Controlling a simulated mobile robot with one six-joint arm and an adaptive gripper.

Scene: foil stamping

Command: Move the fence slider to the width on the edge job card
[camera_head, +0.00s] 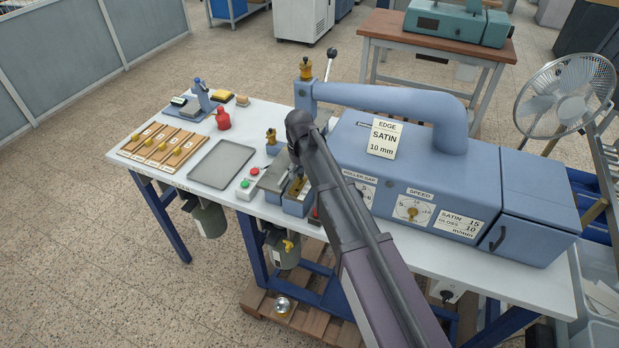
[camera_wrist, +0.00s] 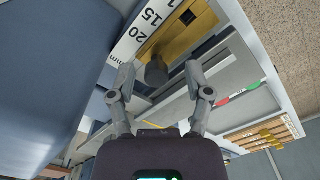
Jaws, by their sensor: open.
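The edge job card (camera_head: 382,140) stands on the blue machine and reads EDGE, SATIN, 10 mm. The fence slider (camera_wrist: 178,38) is a brass-yellow block with a dark round knob (camera_wrist: 157,71), seen in the wrist view. A white scale (camera_wrist: 140,35) beside it shows 20 and 15; the lower marks are hidden or out of view, and I cannot read the slider's exact setting. My gripper (camera_wrist: 158,84) is open, its fingertips on either side of the knob, apart from it as far as I see. In the head view my arm hides the gripper and part of the fence area.
The blue machine (camera_head: 520,180) stands close at the right.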

